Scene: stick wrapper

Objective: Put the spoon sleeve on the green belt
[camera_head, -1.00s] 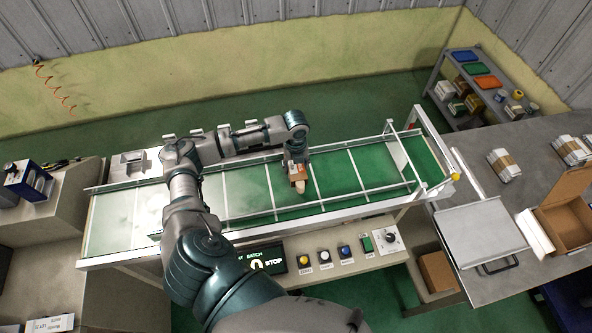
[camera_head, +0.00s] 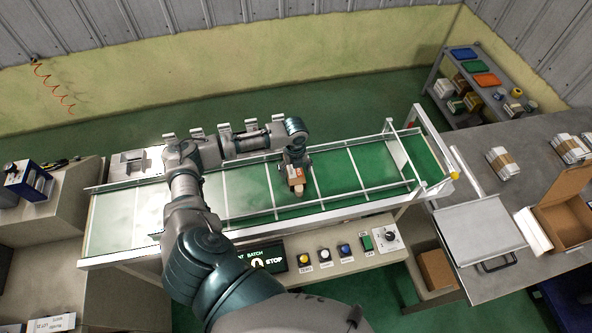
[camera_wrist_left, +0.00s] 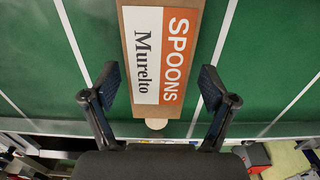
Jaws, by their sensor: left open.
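The spoon sleeve (camera_wrist_left: 160,50), brown with a white and orange "SPOONS Murelto" label, lies lengthwise ahead of my left gripper (camera_wrist_left: 158,88) in the left wrist view. The two dark fingers are apart, one on each side of its near end, and do not appear to touch it. A pale rounded tip shows at that end. In the head view the sleeve (camera_head: 297,183) is small, just below my left gripper (camera_head: 292,165), over the green belt (camera_head: 338,172). Whether it rests fully flat on the belt is hard to tell. My right gripper is out of view.
White crossbars and side rails divide the belt. A control panel with a display (camera_head: 262,260) and several buttons stands in front. At right, a grey table (camera_head: 480,200) holds an open carton (camera_head: 562,222) and bundles. A shelf (camera_head: 455,105) stands behind.

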